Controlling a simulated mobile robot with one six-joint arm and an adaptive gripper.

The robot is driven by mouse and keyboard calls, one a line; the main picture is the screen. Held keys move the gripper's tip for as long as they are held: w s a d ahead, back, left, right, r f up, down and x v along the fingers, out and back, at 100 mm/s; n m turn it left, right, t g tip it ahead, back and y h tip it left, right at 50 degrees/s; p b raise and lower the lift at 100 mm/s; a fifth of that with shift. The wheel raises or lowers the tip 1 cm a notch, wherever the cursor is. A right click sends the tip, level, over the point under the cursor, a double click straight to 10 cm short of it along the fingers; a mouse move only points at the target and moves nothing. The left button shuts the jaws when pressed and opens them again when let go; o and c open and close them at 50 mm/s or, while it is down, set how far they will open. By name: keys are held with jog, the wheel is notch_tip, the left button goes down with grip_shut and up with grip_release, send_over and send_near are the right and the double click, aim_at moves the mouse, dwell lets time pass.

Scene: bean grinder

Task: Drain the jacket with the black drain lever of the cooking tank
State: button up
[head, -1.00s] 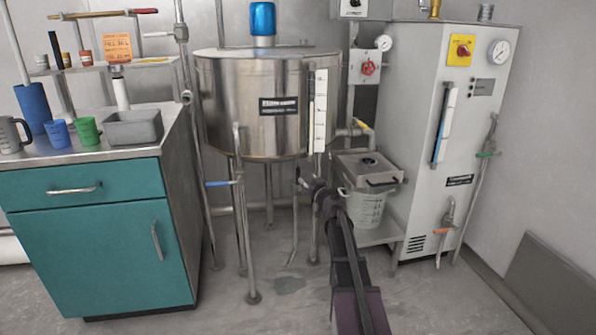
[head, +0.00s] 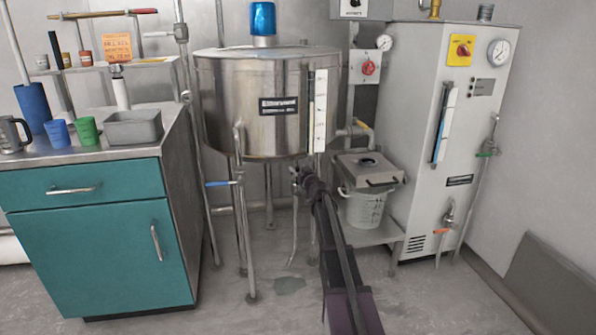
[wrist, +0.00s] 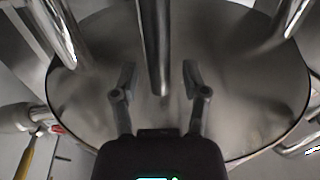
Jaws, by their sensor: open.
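The cooking tank (head: 240,125) is a steel drum on legs, with a black label and a blue beacon on top. A thin drain pipe (head: 294,230) hangs below its underside. My gripper (head: 298,172) is under the tank at the top of this pipe. In the wrist view my gripper (wrist: 159,72) is open, its two fingers apart on either side of a vertical metal pipe (wrist: 152,40), with the tank's round underside (wrist: 235,85) behind. I cannot make out the black drain lever now; my gripper likely covers it. I cannot tell whether the fingers touch anything.
A blue-handled valve (head: 220,184) is on a pipe to the left. Tank legs (head: 251,245) stand around my gripper. A white bucket (head: 364,209) and a steel box (head: 366,168) are to the right. A teal cabinet (head: 95,245) stands left and a steam cabinet (head: 425,110) right.

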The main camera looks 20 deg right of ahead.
grip_shut()
jog(key=shift+d, duration=0.2)
